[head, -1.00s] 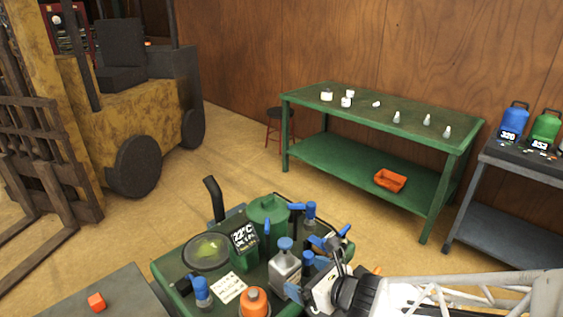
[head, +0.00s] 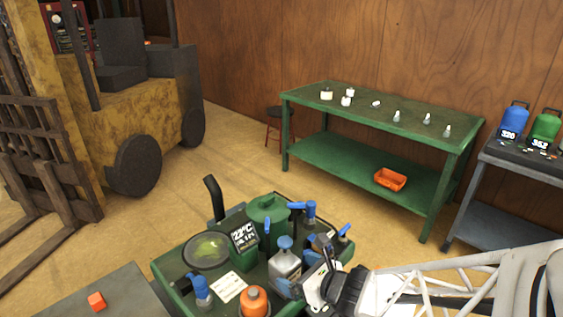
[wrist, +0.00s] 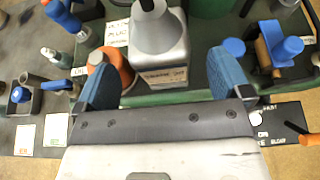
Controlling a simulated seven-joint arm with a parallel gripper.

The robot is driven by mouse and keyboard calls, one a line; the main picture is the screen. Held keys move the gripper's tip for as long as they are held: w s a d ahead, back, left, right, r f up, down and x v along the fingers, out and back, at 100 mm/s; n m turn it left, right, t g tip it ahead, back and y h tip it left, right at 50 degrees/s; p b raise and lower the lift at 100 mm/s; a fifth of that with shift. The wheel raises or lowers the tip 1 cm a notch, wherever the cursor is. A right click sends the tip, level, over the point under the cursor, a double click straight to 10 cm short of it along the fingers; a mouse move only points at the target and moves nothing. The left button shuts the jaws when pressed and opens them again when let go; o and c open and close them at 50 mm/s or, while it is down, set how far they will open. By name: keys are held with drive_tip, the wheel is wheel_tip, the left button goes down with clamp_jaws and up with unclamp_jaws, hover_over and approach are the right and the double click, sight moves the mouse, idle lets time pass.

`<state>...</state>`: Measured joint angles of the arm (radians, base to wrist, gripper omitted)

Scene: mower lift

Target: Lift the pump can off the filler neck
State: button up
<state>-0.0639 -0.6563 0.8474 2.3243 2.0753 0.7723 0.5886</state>
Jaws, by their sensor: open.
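The silver-grey can (head: 285,264) with a blue cap stands upright on the green machine deck (head: 175,268); I take it to be the pump can. In the wrist view the can (wrist: 160,52) shows a printed label and a grey cone-shaped top, cut off by the upper edge. My gripper (head: 299,275) is open, just right of the can, with its blue fingers spread. In the wrist view my gripper (wrist: 163,62) has one finger on each side of the can in the picture, with gaps visible. The filler neck cannot be made out under the can.
An orange round container (head: 254,301) stands close beside the can. A green tank (head: 267,213), a small display (head: 244,239) and blue-handled fittings (head: 311,211) crowd the deck. A green workbench (head: 380,112) stands behind, with open floor between.

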sight(289, 257)
drive_tip(key=shift+x, duration=2.6)
drive_tip(key=shift+c, duration=0.4)
drive_tip(key=shift+r, duration=0.15)
drive_tip(key=c, duration=1.7)
drive_tip(key=shift+r, duration=0.15)
drive_tip(key=shift+r, duration=1.75)
drive_tip(key=s+d, duration=0.1)
drive_tip(key=s, duration=0.4)
drive_tip(key=s+d, duration=0.2)
drive_tip(key=s, duration=0.3)
drive_tip(key=s+d+r, duration=0.1)
drive_tip(key=s+d, duration=0.1)
drive_tip(key=s, duration=0.3)
drive_tip(key=shift+d, duration=0.15)
